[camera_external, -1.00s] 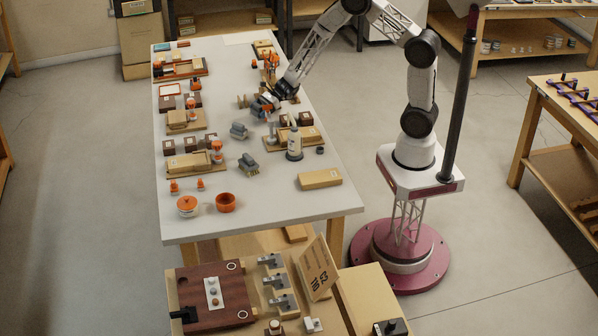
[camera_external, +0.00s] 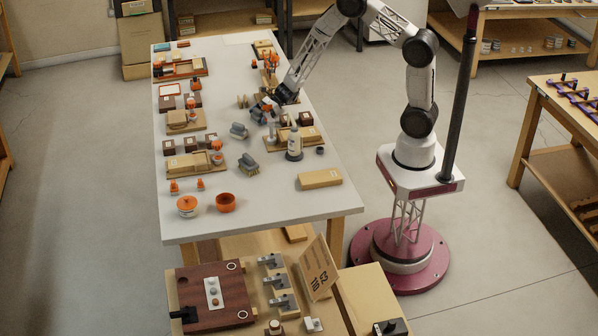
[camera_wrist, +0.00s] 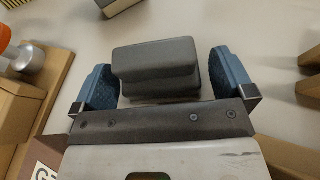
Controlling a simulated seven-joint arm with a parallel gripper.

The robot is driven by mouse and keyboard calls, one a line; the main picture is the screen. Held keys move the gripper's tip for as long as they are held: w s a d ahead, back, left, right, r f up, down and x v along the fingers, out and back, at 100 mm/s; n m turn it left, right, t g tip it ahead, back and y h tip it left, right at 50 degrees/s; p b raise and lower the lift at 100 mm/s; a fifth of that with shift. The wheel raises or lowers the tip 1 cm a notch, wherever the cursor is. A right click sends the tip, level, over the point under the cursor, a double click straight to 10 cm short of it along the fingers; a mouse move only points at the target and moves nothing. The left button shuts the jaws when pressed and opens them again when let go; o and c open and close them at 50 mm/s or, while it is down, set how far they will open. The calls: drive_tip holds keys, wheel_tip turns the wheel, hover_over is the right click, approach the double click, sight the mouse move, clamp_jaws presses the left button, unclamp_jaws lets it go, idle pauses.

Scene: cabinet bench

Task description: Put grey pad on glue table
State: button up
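A dark grey pad (camera_wrist: 155,68), block-shaped with a stepped top, lies between or just past the fingertips in the wrist view. My gripper (camera_wrist: 162,75) is open, with one blue finger on each side of it; I see no clear grip, and contact is hard to judge. In the external view my gripper (camera_external: 264,108) is low over the white-topped table (camera_external: 275,213), right of a grey block (camera_external: 239,131). Another grey block (camera_external: 248,163) lies nearer the front. A white bottle (camera_external: 294,145) stands at a wooden board; I cannot tell which surface is the glue table.
Wooden boards with blocks line both sides of the table, including one at the left (camera_external: 190,172). An orange bowl (camera_external: 225,202) and orange-lidded pot (camera_external: 187,206) are at the front left. A tan block (camera_external: 319,179) lies front right. The front middle is clear.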

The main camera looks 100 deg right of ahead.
drive_tip(key=shift+r, duration=0.2)
drive_tip(key=shift+s+d+r, duration=0.2)
drive_tip(key=shift+s+d, duration=0.05)
drive_tip(key=shift+s, duration=0.3)
drive_tip(key=v, duration=0.4)
drive_tip(key=shift+w+r, duration=0.1)
drive_tip(key=shift+r, duration=0.3)
wheel_tip(320, 180, up, 6)
drive_tip(key=shift+a+r, duration=0.15)
